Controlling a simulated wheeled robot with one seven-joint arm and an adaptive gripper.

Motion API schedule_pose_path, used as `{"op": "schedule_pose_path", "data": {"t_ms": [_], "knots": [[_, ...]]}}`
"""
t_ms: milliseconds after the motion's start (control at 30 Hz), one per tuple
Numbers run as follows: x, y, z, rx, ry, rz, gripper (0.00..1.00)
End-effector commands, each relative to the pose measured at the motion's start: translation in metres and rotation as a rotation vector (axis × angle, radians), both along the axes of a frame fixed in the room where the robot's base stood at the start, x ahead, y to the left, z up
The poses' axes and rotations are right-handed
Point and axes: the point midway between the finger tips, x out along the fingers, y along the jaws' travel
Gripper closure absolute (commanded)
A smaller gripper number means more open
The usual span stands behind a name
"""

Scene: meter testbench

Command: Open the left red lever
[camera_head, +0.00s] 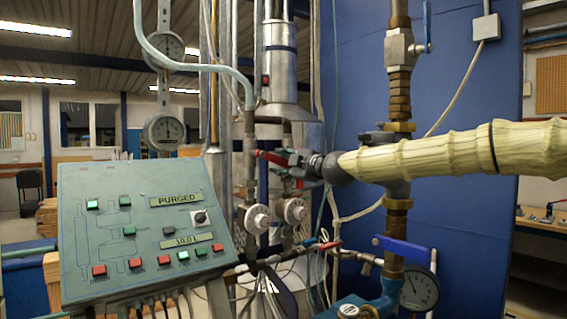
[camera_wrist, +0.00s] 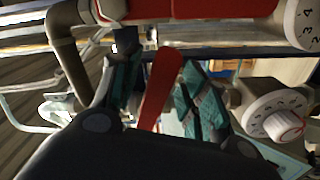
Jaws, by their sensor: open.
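The left red lever (camera_head: 270,157) is on the left pipe of the valve assembly in the head view. My gripper (camera_head: 285,156) reaches in from the right, close to that lever, and partly covers the valves. In the wrist view, a red lever (camera_wrist: 159,88) shows between the two teal-padded fingers of my gripper (camera_wrist: 160,95), which is open. The pads stand to either side of the lever, with a gap visible on the right. This appears to be the left lever. Contact cannot be told. A second red part (camera_wrist: 195,9) crosses the top of the wrist view.
Two white round knobs (camera_head: 257,219) (camera_head: 294,210) sit below the levers. A control panel (camera_head: 140,235) stands at left. A brass pipe (camera_head: 399,100) with a blue-handled valve (camera_head: 403,247) and a gauge (camera_head: 418,290) stands close to my arm. Thin cables hang around the pipes.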

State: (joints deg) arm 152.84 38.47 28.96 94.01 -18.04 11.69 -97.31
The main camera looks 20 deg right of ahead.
Motion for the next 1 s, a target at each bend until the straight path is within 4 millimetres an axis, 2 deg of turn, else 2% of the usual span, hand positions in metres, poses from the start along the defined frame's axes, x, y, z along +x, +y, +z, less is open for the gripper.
{"op": "schedule_pose_path", "data": {"t_ms": [300, 500, 567, 833, 1000], "knots": [[0.001, 0.0, 0.0, 0.0, 0.0, 0.0, 0.56], [0.001, 0.0, 0.0, 0.001, 0.0, 0.0, 0.93], [0.001, 0.0, 0.0, 0.0, 0.0, 0.0, 1.0], [0.002, 0.004, -0.002, 0.006, 0.003, 0.004, 1.0], [0.007, 0.024, -0.005, 0.038, 0.016, 0.023, 1.0]]}}
